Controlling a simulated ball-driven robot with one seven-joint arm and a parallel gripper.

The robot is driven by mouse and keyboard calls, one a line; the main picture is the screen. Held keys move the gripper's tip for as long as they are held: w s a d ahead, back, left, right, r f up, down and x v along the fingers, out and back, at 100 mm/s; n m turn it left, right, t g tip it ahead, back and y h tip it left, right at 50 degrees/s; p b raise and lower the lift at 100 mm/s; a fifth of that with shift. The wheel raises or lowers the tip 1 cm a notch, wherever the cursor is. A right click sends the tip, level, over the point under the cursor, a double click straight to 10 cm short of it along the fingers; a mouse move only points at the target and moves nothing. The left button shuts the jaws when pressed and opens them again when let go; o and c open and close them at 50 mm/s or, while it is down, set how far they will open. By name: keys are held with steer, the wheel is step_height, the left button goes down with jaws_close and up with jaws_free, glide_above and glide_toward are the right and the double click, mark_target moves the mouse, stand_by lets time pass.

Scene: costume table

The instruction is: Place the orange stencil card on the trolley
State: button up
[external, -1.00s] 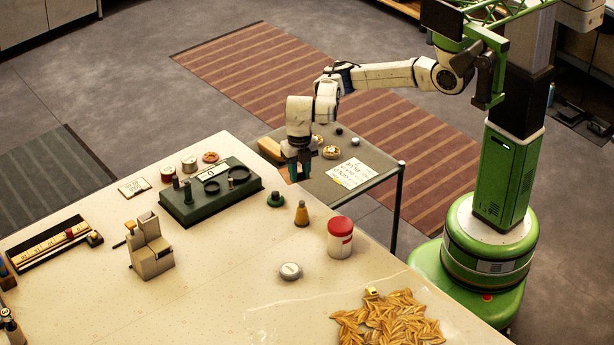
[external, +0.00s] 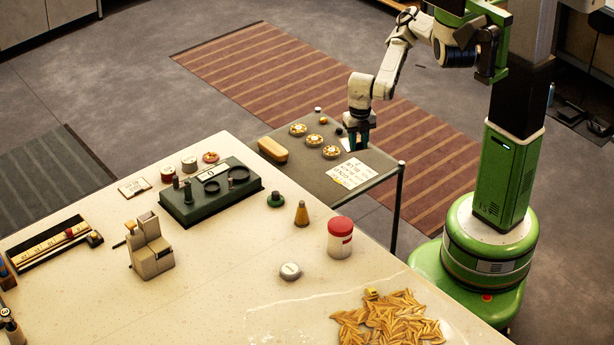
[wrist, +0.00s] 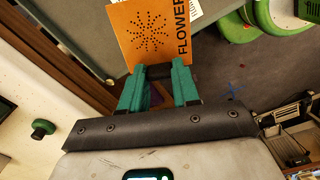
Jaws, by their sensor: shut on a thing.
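The orange stencil card (wrist: 148,38) shows in the wrist view, with a ring pattern of dark holes and the word FLOWER along its right side. My gripper (wrist: 158,72) is shut on its near edge with green fingers. In the external view my gripper (external: 357,142) points down over the right part of the grey trolley (external: 378,175). The card cannot be made out there. In the wrist view the card overlaps the grey trolley top (wrist: 75,30); I cannot tell whether it touches it.
The trolley holds a tan block (external: 272,150), several round patterned pieces (external: 314,140), small knobs and a white printed sheet (external: 350,173).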

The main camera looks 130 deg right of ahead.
steer(key=shift+s+a, duration=0.2)
steer(key=shift+s, duration=0.2)
steer(key=shift+f+b, duration=0.3)
steer(key=shift+b, duration=0.15)
steer(key=w+d+f+b, duration=0.2)
steer(key=w+d+f, duration=0.15)
steer(key=w, duration=0.45)
glide_above(319, 190)
steer(key=f, duration=0.5)
steer(key=shift+s+a+p, duration=0.2)
steer(key=shift+s+p, duration=0.15)
steer(key=shift+s, duration=0.05)
steer(key=shift+w+d+f, duration=0.2)
steer(key=shift+w+f, duration=0.15)
steer(key=shift+f, duration=0.05)
steer(key=shift+f+p, duration=0.5)
steer(key=shift+f, duration=1.1)
